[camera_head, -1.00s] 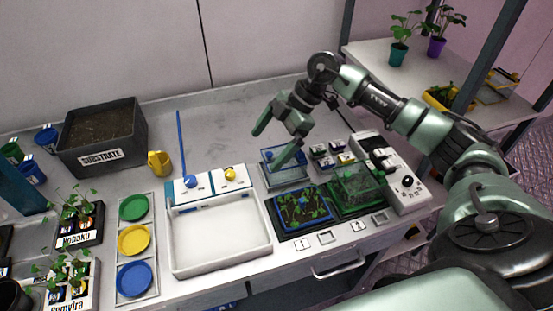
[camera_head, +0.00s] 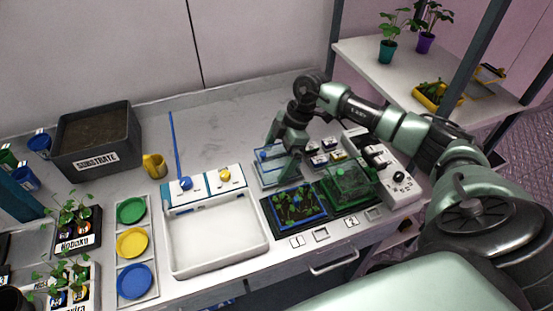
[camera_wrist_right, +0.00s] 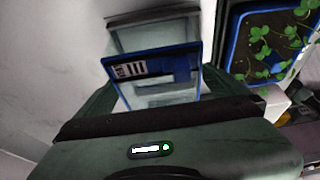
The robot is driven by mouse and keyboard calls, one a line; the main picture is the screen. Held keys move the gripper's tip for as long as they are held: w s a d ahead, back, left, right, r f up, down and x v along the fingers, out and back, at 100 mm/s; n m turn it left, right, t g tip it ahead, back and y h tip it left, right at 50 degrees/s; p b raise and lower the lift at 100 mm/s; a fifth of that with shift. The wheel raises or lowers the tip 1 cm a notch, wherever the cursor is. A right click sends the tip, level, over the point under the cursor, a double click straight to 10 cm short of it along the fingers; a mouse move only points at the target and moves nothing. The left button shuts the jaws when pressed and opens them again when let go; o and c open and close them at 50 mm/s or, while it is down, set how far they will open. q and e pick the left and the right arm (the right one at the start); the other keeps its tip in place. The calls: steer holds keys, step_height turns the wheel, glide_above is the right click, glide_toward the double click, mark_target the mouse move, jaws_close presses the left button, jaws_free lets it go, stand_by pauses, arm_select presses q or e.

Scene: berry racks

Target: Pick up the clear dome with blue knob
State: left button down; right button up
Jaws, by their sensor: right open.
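The clear dome with blue knob (camera_head: 267,180) stands on the worktop behind the blue-edged plant tray (camera_head: 299,206). Its blue knob (camera_head: 263,155) shows just left of my right gripper (camera_head: 280,158). The gripper points down over the dome, its green fingers partly hiding it. In the right wrist view a clear box shape with a blue rim and a barcode label (camera_wrist_right: 130,70) lies ahead between the open fingers (camera_wrist_right: 155,88). I cannot tell whether the fingers touch it. My left gripper is out of view.
A green-lidded clear dome (camera_head: 350,183) stands close on the right, with small labelled blocks (camera_head: 327,152) behind it. A white device (camera_head: 400,182) is further right. A white tray (camera_head: 220,242) is at the left front.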

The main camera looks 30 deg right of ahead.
steer(key=shift+c, duration=0.3)
steer(key=c, duration=1.3)
steer(key=shift+c, duration=0.2)
steer(key=shift+r, duration=0.1)
